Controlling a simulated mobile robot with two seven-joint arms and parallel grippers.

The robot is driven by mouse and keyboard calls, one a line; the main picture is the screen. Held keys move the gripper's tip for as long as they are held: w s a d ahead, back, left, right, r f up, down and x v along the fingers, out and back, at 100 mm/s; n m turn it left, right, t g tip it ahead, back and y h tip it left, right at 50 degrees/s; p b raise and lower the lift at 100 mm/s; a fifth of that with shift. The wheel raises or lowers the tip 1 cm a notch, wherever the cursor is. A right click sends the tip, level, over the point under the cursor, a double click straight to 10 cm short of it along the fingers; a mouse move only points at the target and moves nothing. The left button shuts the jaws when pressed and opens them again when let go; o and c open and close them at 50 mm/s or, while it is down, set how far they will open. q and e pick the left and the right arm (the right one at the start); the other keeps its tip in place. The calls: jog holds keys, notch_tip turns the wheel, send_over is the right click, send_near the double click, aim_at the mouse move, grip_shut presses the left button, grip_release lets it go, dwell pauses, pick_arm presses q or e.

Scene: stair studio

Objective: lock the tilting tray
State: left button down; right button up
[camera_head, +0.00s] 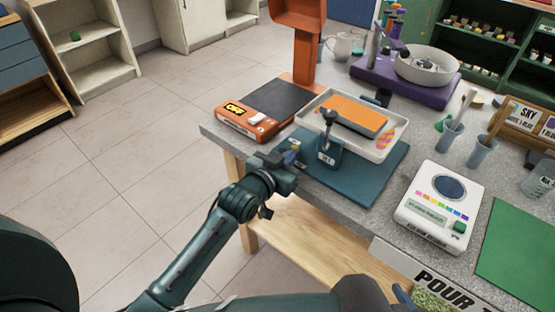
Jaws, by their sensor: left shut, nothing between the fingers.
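The tilting tray (379,149) is a pale shallow tray holding an orange-topped block (357,113) and a small pink and yellow patch. It sits over a teal base (353,184) on the grey table. A dark lever (328,130) rises from a dark blue block (326,156) with a white label at the tray's front edge. My left gripper (292,155) is shut and empty, just left of that block; I cannot tell whether it touches it. The lower part of the lever mount is partly hidden. My right gripper is not in view.
An orange device (246,124) with a dark plate and tall orange column (305,55) stands left of the tray. A white scale-like device (439,209), cups with tools (451,134) and a purple stand (377,72) with a bowl lie right and behind. Floor is clear left.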

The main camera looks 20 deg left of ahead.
pick_arm(q)
jog(key=shift+w+d+r+p, duration=0.1)
jog(key=shift+w+d+p, duration=0.25)
jog(key=shift+p, duration=0.15)
jog(key=shift+w, duration=0.1)
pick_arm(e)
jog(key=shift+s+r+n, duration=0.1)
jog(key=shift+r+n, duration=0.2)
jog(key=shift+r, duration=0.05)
pick_arm(q)
jog(key=shift+w+d, duration=0.1)
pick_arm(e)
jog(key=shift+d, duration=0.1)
pick_arm(q)
jog(key=shift+p, duration=0.35)
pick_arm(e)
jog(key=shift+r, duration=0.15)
